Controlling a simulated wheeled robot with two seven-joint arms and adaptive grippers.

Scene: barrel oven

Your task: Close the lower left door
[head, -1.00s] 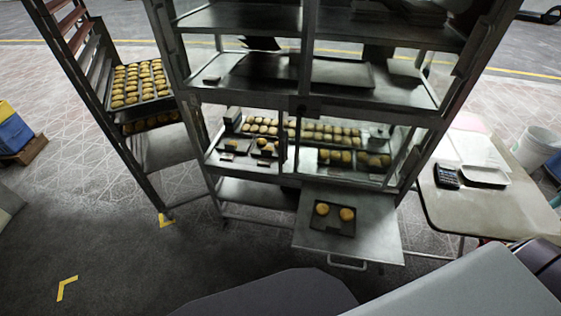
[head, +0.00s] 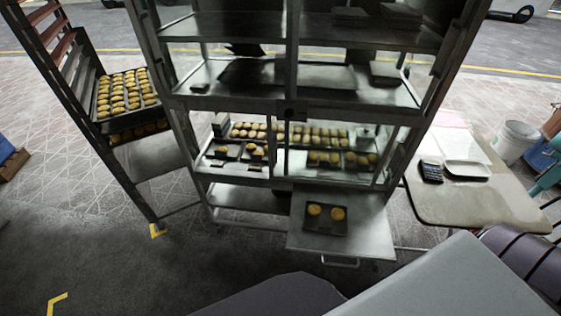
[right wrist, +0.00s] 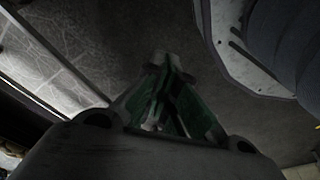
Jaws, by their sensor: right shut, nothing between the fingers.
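The oven cabinet (head: 291,111) stands at the centre of the head view. Its lower right door (head: 300,233) is folded down flat, with a handle along its front edge and a dark tray with two buns (head: 327,216) on it. The lower left compartment (head: 233,167) holds small trays of buns behind its front; I cannot tell whether a glass door covers it. In the right wrist view my right gripper (right wrist: 170,64) is shut and empty, over dark floor and touching no door. My left gripper shows in neither view.
A bun rack (head: 135,195) stands left of the cabinet. A white bucket (head: 516,142) stands behind the table. The dark floor at front left is clear.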

